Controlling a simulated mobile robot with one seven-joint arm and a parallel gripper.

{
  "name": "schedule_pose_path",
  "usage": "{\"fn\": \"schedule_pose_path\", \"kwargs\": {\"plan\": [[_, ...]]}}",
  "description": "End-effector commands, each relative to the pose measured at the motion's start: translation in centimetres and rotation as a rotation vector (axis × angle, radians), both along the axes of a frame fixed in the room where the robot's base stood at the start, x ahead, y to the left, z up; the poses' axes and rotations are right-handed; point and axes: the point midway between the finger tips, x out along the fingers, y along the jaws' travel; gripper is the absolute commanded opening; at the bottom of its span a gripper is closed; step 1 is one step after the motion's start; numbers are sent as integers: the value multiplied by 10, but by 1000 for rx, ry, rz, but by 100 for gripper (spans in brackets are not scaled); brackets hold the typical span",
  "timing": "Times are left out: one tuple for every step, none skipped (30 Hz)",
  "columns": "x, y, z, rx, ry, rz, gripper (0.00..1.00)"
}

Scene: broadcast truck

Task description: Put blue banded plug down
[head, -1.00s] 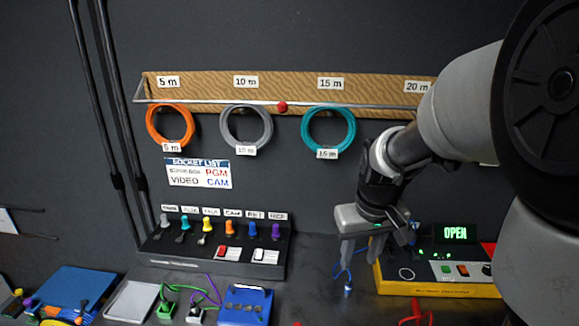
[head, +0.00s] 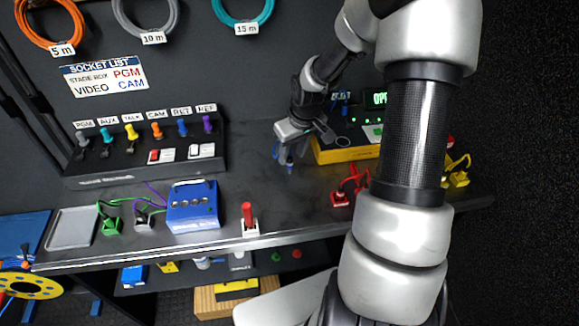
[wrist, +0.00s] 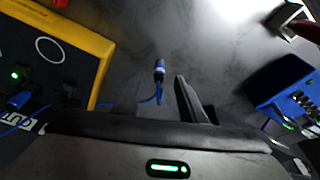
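The blue banded plug (wrist: 159,68) shows on the dark desk in the wrist view, with a thin blue cable curling from it. It also shows small in the head view (head: 290,169), just below my gripper (head: 301,150). My gripper's fingers look spread apart in the head view. In the wrist view one dark finger (wrist: 190,98) is to the right of the plug, with a visible gap between them; the other finger is not clearly seen. The plug appears free of the fingers. Its exact contact with the desk is hard to tell.
The yellow-edged box (head: 340,152) with a green OPEN display is right of the gripper. Red plugs (head: 350,188) and a red-handled piece (head: 248,217) are nearer the desk edge. A blue box (head: 193,205) and the socket panel (head: 140,165) are left. Desk between is mostly clear.

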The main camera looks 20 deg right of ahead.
Motion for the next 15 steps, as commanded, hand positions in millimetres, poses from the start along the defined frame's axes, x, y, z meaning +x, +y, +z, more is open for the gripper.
{"fn": "schedule_pose_path", "kwargs": {"plan": [[1,1,-5,0,0,0,38],[2,1,-6,0,-1,-1,38],[3,1,-8,0,-1,-1,38],[3,0,-9,0,-1,-1,38],[3,1,-11,0,-1,-1,38],[4,1,-15,0,0,0,38],[5,1,-18,0,0,0,38],[6,1,-23,0,1,1,38],[7,1,-30,2,2,1,38],[9,1,-35,2,2,1,38],[10,1,-39,1,1,0,38],[12,2,-45,2,1,1,38],[13,2,-48,1,1,0,38],[14,2,-51,1,1,0,38],[15,2,-55,0,0,0,38]]}}
